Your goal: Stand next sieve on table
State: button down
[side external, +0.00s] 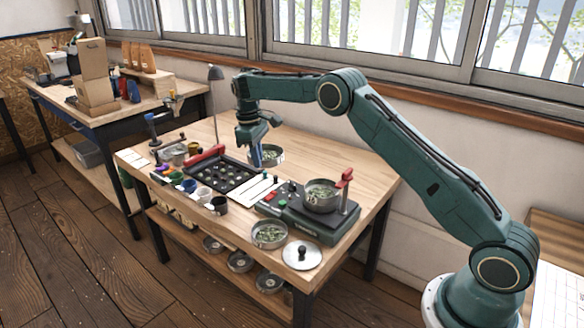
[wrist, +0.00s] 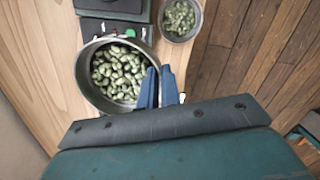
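A round metal sieve (side external: 276,154) of green beans is at my gripper (side external: 256,160), over the rear middle of the table (side external: 330,155). In the wrist view the same sieve (wrist: 84,88) is large and close. There the two blue fingers of my gripper (wrist: 158,70) sit close together at its right rim, one inside and one outside, shut on the wall. The sieve looks level; whether its base touches the table is hard to tell. Another sieve (side external: 270,236) of beans stands at the table's front edge, also in the wrist view (wrist: 181,18).
A pan of beans (side external: 322,196) stands on a dark device (side external: 308,222) with a red-handled post. A lid (side external: 302,256) lies at the front right corner. A black tray (side external: 222,174) and several small cups are left. The rear right tabletop is clear. Several round metal items sit on the lower shelf.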

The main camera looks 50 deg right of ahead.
jog(key=w+a+n, duration=0.2)
jog(key=a+n, duration=0.4)
jog(key=n, duration=0.1)
jog(key=shift+t+h, duration=0.3)
jog(key=f, duration=1.6)
jog(key=shift+s+a+f, duration=0.1)
jog(key=shift+s+a, duration=0.05)
jog(key=shift+s, duration=0.05)
jog(key=shift+f, duration=2.15)
jog(key=c, duration=1.6)
grip_release()
